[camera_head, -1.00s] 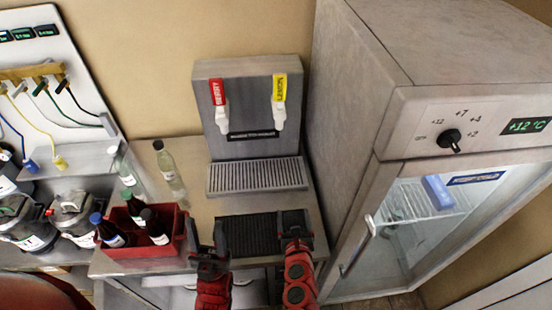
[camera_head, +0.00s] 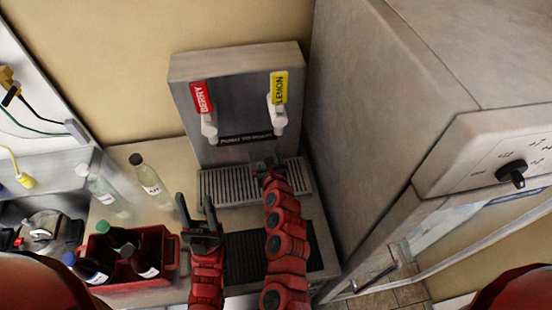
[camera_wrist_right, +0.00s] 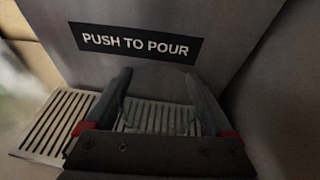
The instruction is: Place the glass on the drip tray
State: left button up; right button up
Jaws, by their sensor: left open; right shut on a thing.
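The drip tray (camera_head: 225,187) is a grey slatted grate at the foot of the steel dispenser; its slats also show in the right wrist view (camera_wrist_right: 48,128). My right gripper (camera_head: 264,160) is over the tray, below the lemon tap. In the wrist view its fingers (camera_wrist_right: 160,105) are shut on a clear glass (camera_wrist_right: 158,116), whose faint outline shows with slats behind it. I cannot tell whether the glass base touches the tray. The glass is hardly visible in the head view. My left gripper (camera_head: 195,212) is open and empty, left of the black mat.
The dispenser (camera_head: 240,110) has a red berry tap (camera_head: 204,105) and a yellow lemon tap (camera_head: 279,95). A red crate of bottles (camera_head: 165,255) and clear bottles (camera_head: 150,185) stand left. A black ribbed mat (camera_head: 246,252) lies in front. A fridge (camera_head: 370,150) closes the right side.

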jog(key=w+d, duration=0.1)
jog(key=w+d+b, duration=0.2)
jog(key=shift+w+d+f, duration=0.2)
jog(key=shift+f, duration=0.2)
notch_tip(320, 180, down, 3)
jog(key=shift+r+b, duration=0.15)
jog(key=shift+b, duration=0.7)
jog(key=shift+w+f, duration=0.1)
jog(key=shift+f, duration=0.15)
jog(key=shift+d, duration=0.1)
jog(key=o, duration=1.3)
